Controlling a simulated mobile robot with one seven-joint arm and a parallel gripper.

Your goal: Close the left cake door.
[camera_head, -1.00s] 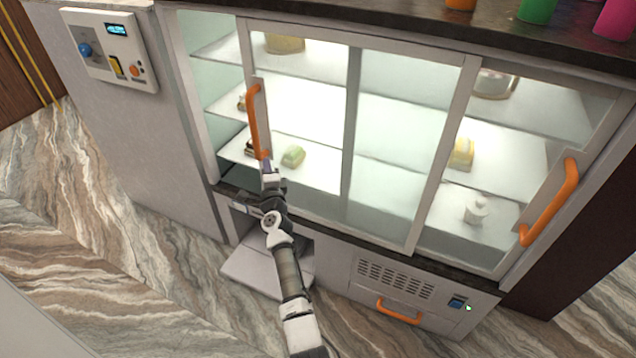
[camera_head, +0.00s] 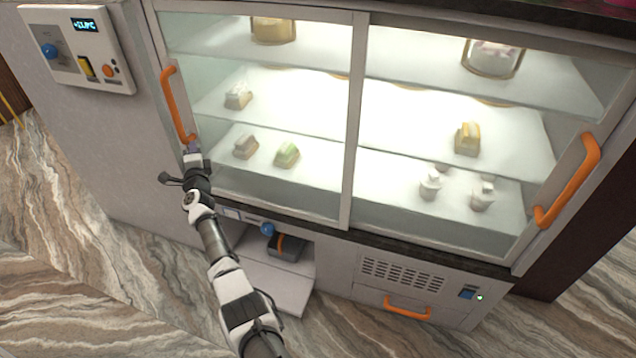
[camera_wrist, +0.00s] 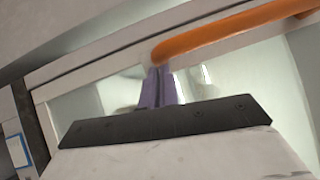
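The left cake door (camera_head: 349,150) is a white-framed glass sliding panel on the display case. It spans the left half of the case, and I see no open gap at its left edge. Its orange handle (camera_head: 175,104) is upright near the left case post. My gripper (camera_head: 192,149) is at the lower end of this handle. In the wrist view, the purple fingers of my gripper (camera_wrist: 159,88) are close together at the end of the orange handle (camera_wrist: 230,28). They look shut beside or against it, not around it; exact contact is hard to tell.
The right door's orange handle (camera_head: 568,182) is at the far right. A control panel (camera_head: 78,50) is on the left wall. Below is an open compartment with a protruding shelf (camera_head: 268,278) and a dark box (camera_head: 288,246). The marble floor to the left is clear.

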